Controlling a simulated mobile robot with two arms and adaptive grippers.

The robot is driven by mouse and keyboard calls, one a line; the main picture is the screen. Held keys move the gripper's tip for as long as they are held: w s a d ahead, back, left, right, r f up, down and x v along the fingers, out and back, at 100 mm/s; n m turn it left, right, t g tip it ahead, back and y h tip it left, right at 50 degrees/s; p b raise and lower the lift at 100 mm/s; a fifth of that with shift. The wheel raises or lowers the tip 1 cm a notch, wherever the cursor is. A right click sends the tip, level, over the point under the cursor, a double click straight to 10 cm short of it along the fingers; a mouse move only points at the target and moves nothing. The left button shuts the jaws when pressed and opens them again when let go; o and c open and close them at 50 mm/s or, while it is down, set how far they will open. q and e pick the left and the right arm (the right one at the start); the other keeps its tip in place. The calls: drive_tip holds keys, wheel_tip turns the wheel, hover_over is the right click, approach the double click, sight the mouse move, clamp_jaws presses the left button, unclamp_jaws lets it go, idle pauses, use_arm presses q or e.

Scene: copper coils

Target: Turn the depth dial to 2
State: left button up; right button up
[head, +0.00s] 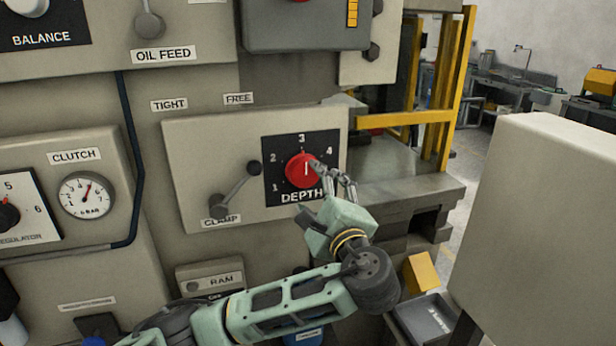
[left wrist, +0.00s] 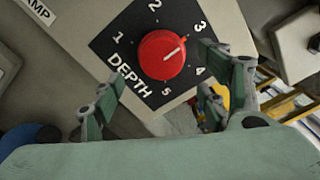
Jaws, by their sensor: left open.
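The red depth dial (head: 301,170) sits on a black square plate (head: 275,150) marked 1 to 5, on the beige machine panel. Its white pointer line points about at 3, also in the left wrist view, where the dial (left wrist: 160,56) shows unobstructed. My left gripper (head: 318,190) is open in front of the dial's lower right side. In the left wrist view its fingers (left wrist: 160,80) are spread, one to the lower left of the dial and two to its right. In the head view a fingertip overlaps the dial's right edge; contact cannot be told. My right gripper is not in view.
A clamp lever (head: 234,190) with a dark knob stands just left of the dial plate. A RAM box (head: 210,276) is below. A yellow frame (head: 412,119) and a ledge lie to the right. A large pale box (head: 550,210) fills the right foreground.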

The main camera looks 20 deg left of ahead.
sight(306, 178)
use_arm(q)
drive_tip(key=p+x, duration=0.2)
drive_tip(key=x, duration=0.3)
drive_tip(key=shift+w+a+r, duration=0.1)
drive_tip(key=shift+w+a, duration=0.1)
drive_tip(key=shift+a, duration=0.05)
drive_tip(key=shift+w+a, duration=0.25)
drive_tip(key=shift+w, duration=0.2)
drive_tip(key=shift+f, duration=0.2)
drive_tip(key=c, duration=1.1)
